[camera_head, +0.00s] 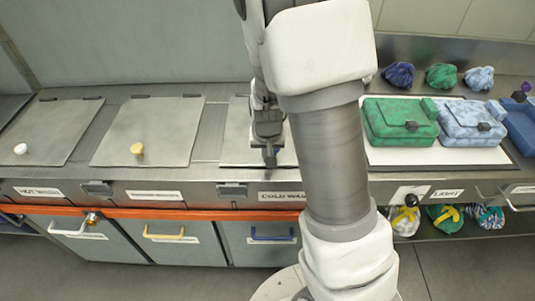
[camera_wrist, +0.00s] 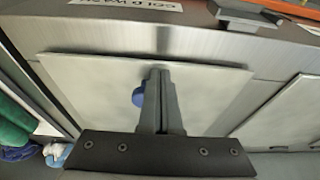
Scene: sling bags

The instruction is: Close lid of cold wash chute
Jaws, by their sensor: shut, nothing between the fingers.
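The cold wash chute lid (camera_head: 235,140) is a flat grey metal panel behind the COLD WASH label (camera_head: 282,195). It lies flat on the counter, level with the neighbouring lids, and no opening shows. My arm hides its right part in the head view. In the wrist view the lid (camera_wrist: 215,85) fills the middle, with its blue knob (camera_wrist: 138,97) partly hidden behind my fingers. My gripper (camera_head: 269,160) is shut and empty, pointing down over the lid near its front edge. Its fingertips (camera_wrist: 160,72) are close to the lid; I cannot tell whether they touch it.
Two similar lids, one with a white knob (camera_head: 20,149) and one with a yellow knob (camera_head: 137,149), lie flat to the left. Green (camera_head: 400,121) and light blue (camera_head: 470,122) bags sit on a white board to the right. Bins with handles stand below the counter.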

